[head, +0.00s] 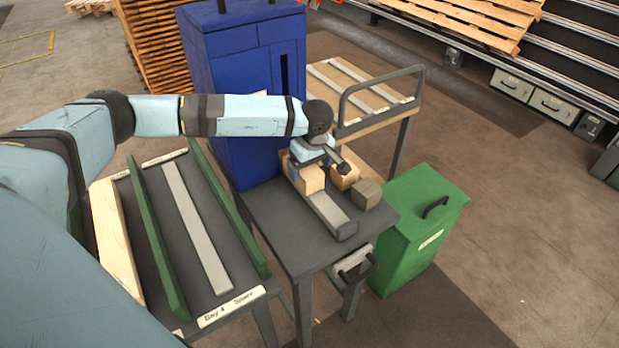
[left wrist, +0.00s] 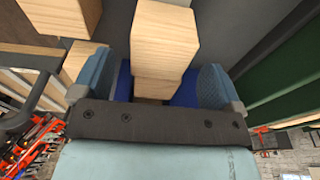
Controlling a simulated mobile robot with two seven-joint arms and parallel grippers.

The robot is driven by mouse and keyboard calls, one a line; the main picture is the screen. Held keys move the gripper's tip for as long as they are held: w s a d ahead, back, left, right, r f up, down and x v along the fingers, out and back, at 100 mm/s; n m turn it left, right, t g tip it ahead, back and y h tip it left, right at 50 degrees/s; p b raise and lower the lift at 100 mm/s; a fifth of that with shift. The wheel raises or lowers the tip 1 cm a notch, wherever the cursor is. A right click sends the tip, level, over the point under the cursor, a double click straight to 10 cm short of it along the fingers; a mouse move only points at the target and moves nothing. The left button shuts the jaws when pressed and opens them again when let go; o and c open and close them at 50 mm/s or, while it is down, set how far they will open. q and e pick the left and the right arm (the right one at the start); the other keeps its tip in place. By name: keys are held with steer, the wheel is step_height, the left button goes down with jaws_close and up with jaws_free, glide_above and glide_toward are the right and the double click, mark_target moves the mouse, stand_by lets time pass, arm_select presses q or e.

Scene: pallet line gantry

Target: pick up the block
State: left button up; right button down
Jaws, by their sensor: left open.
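My left gripper (head: 311,166) is open over the small grey table. In the left wrist view its two blue fingers (left wrist: 153,84) stand apart, with a pale wooden block (left wrist: 165,38) between and ahead of them. The same block (head: 311,181) shows just below the gripper in the head view. A gap shows beside the fingers, so I see no grip on it. A second pale block (head: 346,178) stands to its right, and a darker brown block (head: 367,194) sits near the table's right edge. My right gripper is in neither view.
A tall blue cabinet (head: 215,95) stands behind. A green bin (head: 410,235) is at the right. A rack with green rails (head: 160,245) is at the left.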

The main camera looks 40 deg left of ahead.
mark_target(310, 171)
arm_select(q)
step_height(310, 171, down, 4)
steer(key=shift+a+r, duration=0.1)
steer(key=shift+r, duration=0.1)
steer(key=c, duration=1)
steer(key=shift+d+r, duration=0.25)
steer(key=shift+r, duration=0.2)
steer(key=r, duration=0.6)
steer(key=shift+s+d+r+b, duration=0.1)
steer(key=shift+s+d+b, duration=0.1)
steer(key=shift+b, duration=0.1)
steer(key=shift+s+d+b, duration=0.25)
steer(key=shift+s+d, duration=0.95)
steer(key=shift+d, duration=1.75)
steer(key=shift+s+d+b, duration=0.3)
steer(key=shift+s+d, duration=0.9)
steer(key=shift+d, duration=1.7)
steer(key=shift+s+d+b, duration=0.25)
steer(key=shift+s+d, duration=0.95)
steer(key=shift+d, duration=1.75)
